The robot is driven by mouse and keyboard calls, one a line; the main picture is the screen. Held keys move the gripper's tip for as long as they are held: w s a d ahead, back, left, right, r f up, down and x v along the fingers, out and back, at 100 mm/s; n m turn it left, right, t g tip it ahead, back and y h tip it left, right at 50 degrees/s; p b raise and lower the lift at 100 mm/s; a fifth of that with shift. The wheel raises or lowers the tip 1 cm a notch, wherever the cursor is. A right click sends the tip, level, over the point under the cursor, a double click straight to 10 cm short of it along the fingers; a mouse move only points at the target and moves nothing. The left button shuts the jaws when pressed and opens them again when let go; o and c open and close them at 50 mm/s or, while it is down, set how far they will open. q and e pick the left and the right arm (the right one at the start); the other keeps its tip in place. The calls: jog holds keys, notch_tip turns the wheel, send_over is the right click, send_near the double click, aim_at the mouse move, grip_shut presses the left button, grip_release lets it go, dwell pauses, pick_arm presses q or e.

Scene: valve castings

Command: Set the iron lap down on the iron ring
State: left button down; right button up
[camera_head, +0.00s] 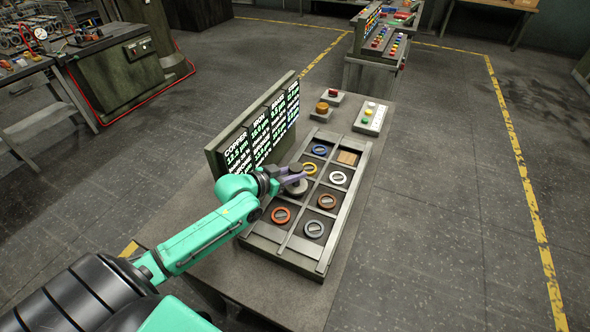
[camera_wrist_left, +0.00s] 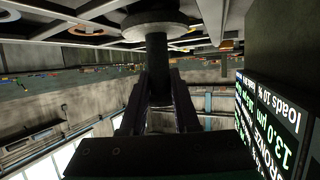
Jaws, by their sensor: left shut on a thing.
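My left gripper (camera_head: 301,174) is shut on the handle of a grey lap, held upright over the left side of the divided tray (camera_head: 335,233). The lap's round base (camera_head: 297,188) hangs below the fingers; in the left wrist view the lap (camera_wrist_left: 155,27) shows as a wide disc on a dark post between the fingers. I cannot tell which is iron. My right gripper is out of view.
A display board (camera_head: 262,125) with COPPER, IRON and further columns stands along the tray's left side, close to my left arm.

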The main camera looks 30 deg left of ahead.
pick_arm(q)
jog(key=shift+w+f, duration=0.1)
jog(key=shift+f, duration=0.05)
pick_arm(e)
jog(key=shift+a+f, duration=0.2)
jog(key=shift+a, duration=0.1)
pick_arm(q)
jog(key=shift+f, duration=0.25)
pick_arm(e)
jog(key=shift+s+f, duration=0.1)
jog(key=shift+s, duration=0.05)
pick_arm(q)
jog(key=c, duration=0.6)
grip_release()
jog(key=shift+f, duration=0.2)
notch_tip(320, 180, up, 20)
jog(key=shift+r+b, duration=0.2)
jog(key=shift+b, duration=0.65)
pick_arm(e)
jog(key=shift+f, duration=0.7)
